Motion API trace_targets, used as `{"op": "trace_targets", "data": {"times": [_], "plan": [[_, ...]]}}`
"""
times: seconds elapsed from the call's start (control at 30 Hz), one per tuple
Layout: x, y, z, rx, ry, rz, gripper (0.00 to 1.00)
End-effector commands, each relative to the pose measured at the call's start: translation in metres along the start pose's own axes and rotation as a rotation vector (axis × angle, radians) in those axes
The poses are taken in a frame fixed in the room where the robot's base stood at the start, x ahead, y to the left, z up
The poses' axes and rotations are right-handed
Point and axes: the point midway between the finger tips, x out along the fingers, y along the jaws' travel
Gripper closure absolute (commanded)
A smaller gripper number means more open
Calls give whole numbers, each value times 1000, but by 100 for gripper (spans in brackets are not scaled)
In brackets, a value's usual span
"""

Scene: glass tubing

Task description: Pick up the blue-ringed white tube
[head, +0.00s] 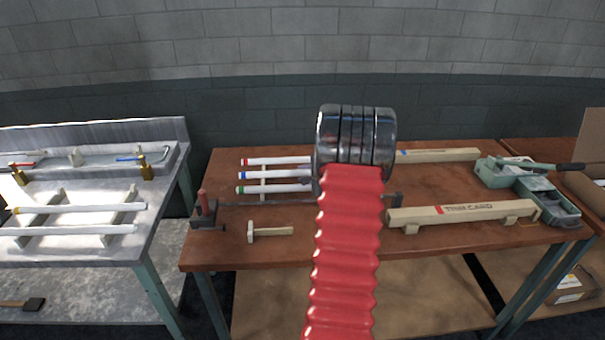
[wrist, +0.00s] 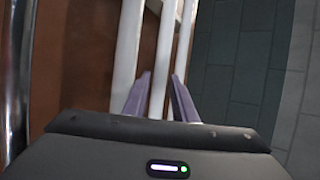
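The blue-ringed white tube (head: 280,173) lies level on a rack on the brown table, between a red-ringed tube (head: 275,161) and a green-ringed tube (head: 275,188). Its right end is hidden behind my arm in the head view. In the wrist view, three white tubes run away from my gripper (wrist: 161,88). The fingers are apart, one on each side of the middle tube (wrist: 161,62), with gaps beside it. By its middle place it seems to be the blue-ringed one, but no ring shows in that view. My gripper is hidden in the head view.
A small hammer (head: 268,232) lies in front of the rack. A dark clamp with a red top (head: 204,212) stands at its left. A wooden beam (head: 455,213) and a green-grey machine (head: 530,185) are at the right. Another table (head: 75,255) with white tubes stands at left.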

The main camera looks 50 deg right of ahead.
Motion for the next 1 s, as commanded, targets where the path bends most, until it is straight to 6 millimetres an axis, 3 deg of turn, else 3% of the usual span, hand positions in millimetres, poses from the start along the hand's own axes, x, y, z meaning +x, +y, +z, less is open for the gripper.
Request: {"op": "trace_targets", "data": {"times": [0.23,0.77,1.0], "plan": [[22,0,0,-1,-1,1,75],[22,0,0,0,0,0,75],[22,0,0,0,0,0,91]]}}
